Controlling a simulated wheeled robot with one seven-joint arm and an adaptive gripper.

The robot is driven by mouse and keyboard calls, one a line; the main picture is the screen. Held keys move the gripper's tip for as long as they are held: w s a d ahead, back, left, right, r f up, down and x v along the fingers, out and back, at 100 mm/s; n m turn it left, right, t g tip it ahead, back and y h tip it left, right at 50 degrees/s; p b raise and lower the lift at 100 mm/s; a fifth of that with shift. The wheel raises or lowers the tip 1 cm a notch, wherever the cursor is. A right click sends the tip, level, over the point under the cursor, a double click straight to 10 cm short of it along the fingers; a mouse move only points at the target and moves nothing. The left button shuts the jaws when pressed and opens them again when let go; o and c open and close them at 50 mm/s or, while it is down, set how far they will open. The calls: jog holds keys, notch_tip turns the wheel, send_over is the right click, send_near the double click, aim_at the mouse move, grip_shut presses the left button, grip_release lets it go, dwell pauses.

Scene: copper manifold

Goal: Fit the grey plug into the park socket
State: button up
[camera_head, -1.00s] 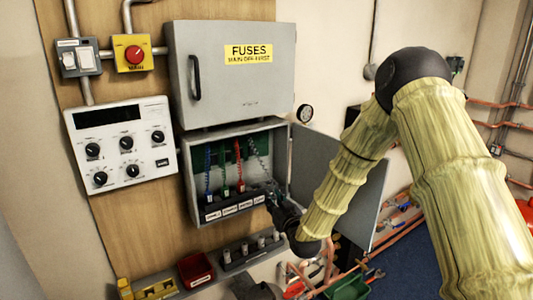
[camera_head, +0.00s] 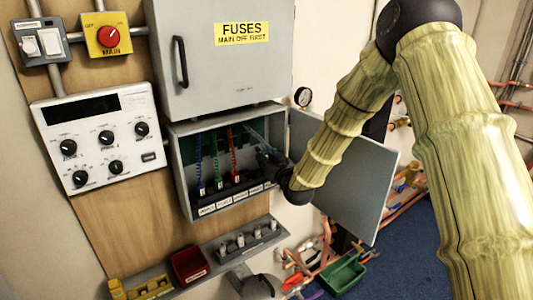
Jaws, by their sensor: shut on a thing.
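The open lower box (camera_head: 182,172) on the wall holds a row of sockets above white labels (camera_head: 224,203) too small to read, so I cannot tell which is the park socket. My gripper (camera_head: 264,157) is inside the right part of this box, above the socket row. It is shut on the grey plug, which is mostly hidden by the fingers; its grey coiled cord (camera_head: 254,137) runs up left from there. A blue plug (camera_head: 201,188), a green plug (camera_head: 219,184) and a red plug (camera_head: 236,178) stand upright in the row.
The box door (camera_head: 345,180) hangs open at right, behind my arm. A closed fuse cabinet (camera_head: 210,75) is above. Below are a shelf with grey pegs (camera_head: 240,241), a red bin (camera_head: 189,265) and a green bin (camera_head: 343,274).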

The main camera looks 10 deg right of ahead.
jog(key=shift+s+d+f, duration=0.1)
jog(key=shift+s+f, duration=0.15)
jog(key=shift+f, duration=0.05)
jog(key=shift+w+f, duration=0.1)
jog(key=shift+f, duration=0.3)
jog(key=shift+s+b, duration=0.25)
jog(key=shift+b, duration=0.1)
jog(key=shift+w+f+b, duration=0.1)
jog(key=shift+f+b, duration=0.05)
jog(key=shift+b, duration=0.15)
dwell(0.4)
jog(key=shift+f+b, duration=0.7)
jog(key=shift+f, duration=0.3)
dwell(0.7)
jog(key=o, duration=1)
